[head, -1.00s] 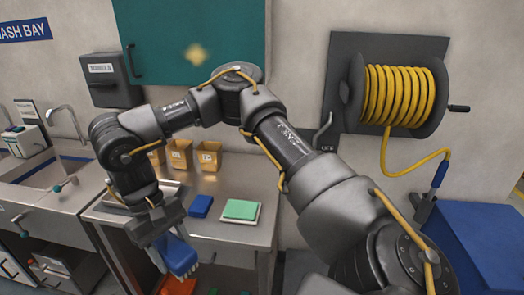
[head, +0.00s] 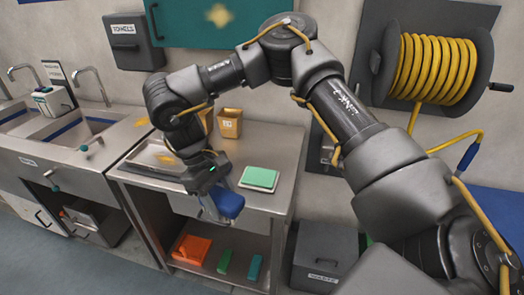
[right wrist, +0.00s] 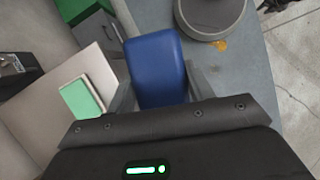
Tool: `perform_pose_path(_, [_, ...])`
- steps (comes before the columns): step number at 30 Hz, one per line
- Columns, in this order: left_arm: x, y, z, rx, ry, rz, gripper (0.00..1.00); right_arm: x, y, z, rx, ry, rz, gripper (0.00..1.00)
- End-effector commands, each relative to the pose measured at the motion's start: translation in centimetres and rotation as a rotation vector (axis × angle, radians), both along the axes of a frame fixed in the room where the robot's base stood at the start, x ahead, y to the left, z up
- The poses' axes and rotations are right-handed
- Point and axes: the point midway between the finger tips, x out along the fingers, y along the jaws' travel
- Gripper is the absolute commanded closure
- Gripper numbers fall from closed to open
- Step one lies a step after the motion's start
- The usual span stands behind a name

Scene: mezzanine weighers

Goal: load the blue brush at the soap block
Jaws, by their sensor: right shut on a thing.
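The blue brush (head: 229,204) is held in my right gripper (head: 213,197), in front of the steel table's front edge. In the right wrist view the brush's blue back (right wrist: 157,65) shows between the two fingers (right wrist: 161,92); its bristles are hidden. The soap block (head: 260,176) is a flat green block on a pale dish, on the table to the right of the brush and farther back. It also shows in the right wrist view (right wrist: 82,98), left of the brush and apart from it. My left gripper is not in view.
The shelf below (head: 240,255) holds an orange item (head: 192,249) and two green ones. A grey bin (head: 325,252) stands right of the table. Sinks (head: 75,135) are at the left.

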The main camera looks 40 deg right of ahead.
Motion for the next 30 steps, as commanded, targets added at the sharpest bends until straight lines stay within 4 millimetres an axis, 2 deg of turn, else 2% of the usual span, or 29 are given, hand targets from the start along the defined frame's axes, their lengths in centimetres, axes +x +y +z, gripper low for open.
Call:
perform_pose_path(8, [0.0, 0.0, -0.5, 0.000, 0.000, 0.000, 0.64, 4.8, -2.4, -1.5, -0.004, 0.001, 0.853, 0.66])
perform_pose_path(15, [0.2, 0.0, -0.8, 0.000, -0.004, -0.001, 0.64, 8.4, -6.4, -2.7, 0.005, -0.002, 1.618, 0.66])
perform_pose_path(21, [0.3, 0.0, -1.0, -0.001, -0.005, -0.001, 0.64, 10.6, -9.8, -3.4, 0.008, -0.007, 2.094, 0.66])
perform_pose_path(30, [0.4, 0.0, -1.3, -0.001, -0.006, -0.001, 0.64, 12.7, -15.2, -4.2, 0.004, -0.004, 2.638, 0.66])
